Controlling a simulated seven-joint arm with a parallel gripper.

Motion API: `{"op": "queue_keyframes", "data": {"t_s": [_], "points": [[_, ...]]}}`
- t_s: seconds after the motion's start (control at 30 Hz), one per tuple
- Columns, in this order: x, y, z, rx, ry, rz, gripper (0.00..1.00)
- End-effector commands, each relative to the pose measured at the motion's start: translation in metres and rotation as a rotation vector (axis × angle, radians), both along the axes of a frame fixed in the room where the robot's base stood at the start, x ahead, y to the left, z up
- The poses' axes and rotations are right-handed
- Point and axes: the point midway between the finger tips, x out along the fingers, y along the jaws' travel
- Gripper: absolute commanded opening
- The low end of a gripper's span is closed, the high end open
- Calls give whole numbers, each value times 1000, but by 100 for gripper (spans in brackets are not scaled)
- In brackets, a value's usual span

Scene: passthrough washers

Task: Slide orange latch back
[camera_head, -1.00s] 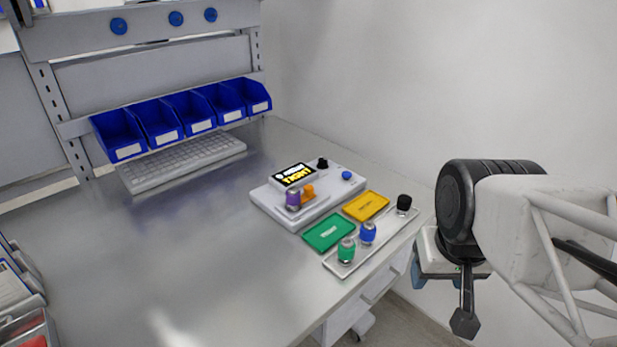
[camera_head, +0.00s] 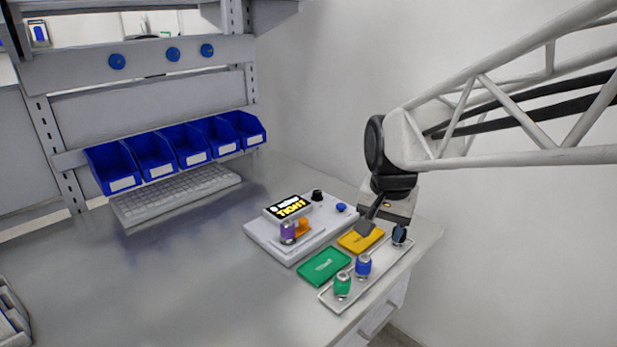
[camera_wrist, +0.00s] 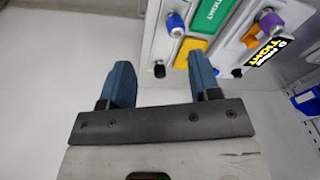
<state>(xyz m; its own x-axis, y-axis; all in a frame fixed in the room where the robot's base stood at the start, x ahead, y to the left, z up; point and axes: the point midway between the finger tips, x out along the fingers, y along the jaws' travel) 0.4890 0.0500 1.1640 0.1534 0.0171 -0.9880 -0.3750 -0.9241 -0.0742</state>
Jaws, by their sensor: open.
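The orange latch (camera_head: 304,224) sits on the pale grey device (camera_head: 268,238), right beside a purple-banded fitting (camera_head: 288,232). In the wrist view the latch (camera_wrist: 250,38) shows at the upper right, partly beside the purple fitting (camera_wrist: 271,22). The device's screen (camera_head: 288,206) reads TIGHT in yellow. My gripper (camera_wrist: 162,68) is open and empty, with its two blue fingers spread apart. In the head view my gripper (camera_head: 387,212) is over the right end of the bench, to the right of the device and apart from the latch. Its fingertips are hard to make out there.
A tray (camera_head: 333,296) holds green (camera_head: 342,285) and blue (camera_head: 363,265) fittings. Green (camera_head: 324,266) and yellow (camera_head: 361,239) plates lie between tray and device. A black knob (camera_head: 317,195) and blue button (camera_head: 341,208) stand on the device. Blue bins (camera_head: 152,158) hang behind.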

Motion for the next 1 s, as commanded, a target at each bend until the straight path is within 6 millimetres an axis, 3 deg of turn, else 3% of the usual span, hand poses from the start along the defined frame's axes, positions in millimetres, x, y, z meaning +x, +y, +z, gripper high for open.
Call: {"op": "queue_keyframes", "data": {"t_s": [0.57, 1.0], "points": [[123, 63, -24, 40, 64, -254, 57], [209, 122, -65, 55, 109, -448, 57]]}}
